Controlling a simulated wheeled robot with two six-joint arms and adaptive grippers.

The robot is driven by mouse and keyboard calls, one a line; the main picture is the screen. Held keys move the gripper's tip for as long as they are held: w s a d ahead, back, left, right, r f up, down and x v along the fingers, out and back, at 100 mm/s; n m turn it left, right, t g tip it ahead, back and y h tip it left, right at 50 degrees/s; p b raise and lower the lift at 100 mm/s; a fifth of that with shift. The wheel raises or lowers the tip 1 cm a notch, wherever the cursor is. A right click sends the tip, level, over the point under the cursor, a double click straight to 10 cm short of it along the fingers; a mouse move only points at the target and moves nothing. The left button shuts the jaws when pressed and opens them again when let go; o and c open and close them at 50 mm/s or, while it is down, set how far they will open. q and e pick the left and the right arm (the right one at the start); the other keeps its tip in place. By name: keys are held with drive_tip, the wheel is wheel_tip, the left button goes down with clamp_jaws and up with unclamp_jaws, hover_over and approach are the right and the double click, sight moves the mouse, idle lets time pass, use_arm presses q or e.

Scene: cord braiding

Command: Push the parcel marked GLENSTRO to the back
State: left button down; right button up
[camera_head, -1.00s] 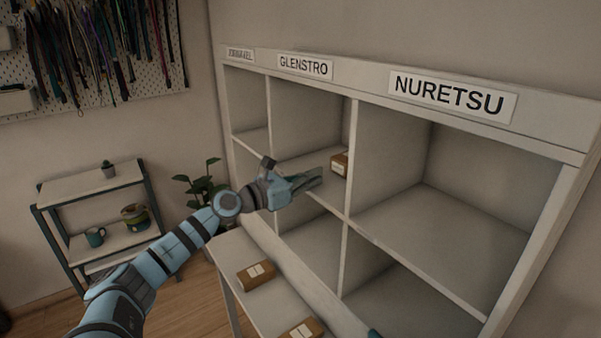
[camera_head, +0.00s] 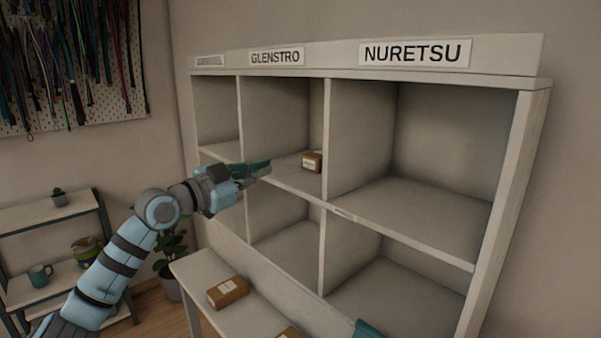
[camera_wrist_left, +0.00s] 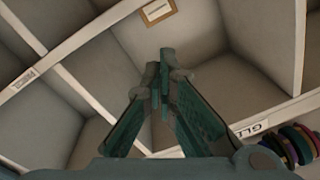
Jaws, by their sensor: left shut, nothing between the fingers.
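A small brown parcel (camera_head: 312,161) with a pale label sits in the upper compartment under the GLENSTRO sign (camera_head: 276,57), close to its right divider. The writing on the parcel is too small to read. It also shows at the top of the left wrist view (camera_wrist_left: 158,10), beyond the fingertips. My left gripper (camera_head: 262,167) is shut and empty at the front of that compartment, left of the parcel and apart from it. The left fingertips (camera_wrist_left: 166,62) also show in the wrist view. A teal tip (camera_head: 367,329), apparently my right gripper, shows at the bottom edge.
The shelf unit's dividers and front edges (camera_head: 400,236) border the compartments. The NURETSU compartment (camera_head: 425,195) is empty. A brown parcel (camera_head: 227,291) lies on the lower bench (camera_head: 192,271), with part of another (camera_head: 289,333) at the frame's bottom. A side rack (camera_head: 50,215) stands at left.

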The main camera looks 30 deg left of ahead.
use_arm(q)
drive_tip(key=m, duration=0.6)
drive_tip(key=m+p, duration=0.5)
drive_tip(key=m, duration=0.1)
approach(312, 162)
drive_tip(key=shift+y, duration=0.3)
drive_tip(key=w, duration=0.2)
drive_tip(key=w+d+r, duration=0.1)
drive_tip(key=w, duration=0.1)
drive_tip(key=w+r, duration=0.1)
drive_tip(key=w, duration=0.2)
drive_tip(key=shift+d, duration=0.2)
use_arm(e)
wheel_tip(312, 162, up, 5)
drive_tip(key=shift+w+f, duration=0.1)
